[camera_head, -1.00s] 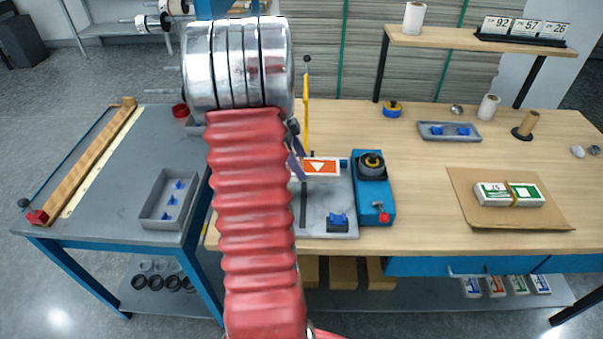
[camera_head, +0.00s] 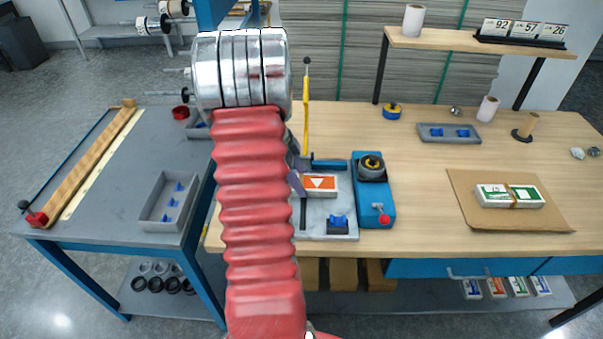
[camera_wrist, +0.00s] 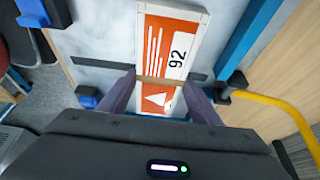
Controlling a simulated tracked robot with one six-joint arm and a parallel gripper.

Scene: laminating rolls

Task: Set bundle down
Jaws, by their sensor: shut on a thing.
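My gripper (camera_wrist: 163,104) is shut on an orange and white card bundle (camera_wrist: 174,45), with one dark finger at each side. The bundle has a tan band around it and reads "92". In the head view the bundle (camera_head: 320,182) shows a white triangle, face up, over the grey plate (camera_head: 325,224) of the bench jig. I cannot tell whether it touches the plate. One finger of the gripper (camera_head: 298,184) shows at the bundle's left end; my arm hides the area left of it.
Another banded bundle (camera_head: 509,196) lies on a cardboard sheet (camera_head: 470,211) at the right. The bench between is clear.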

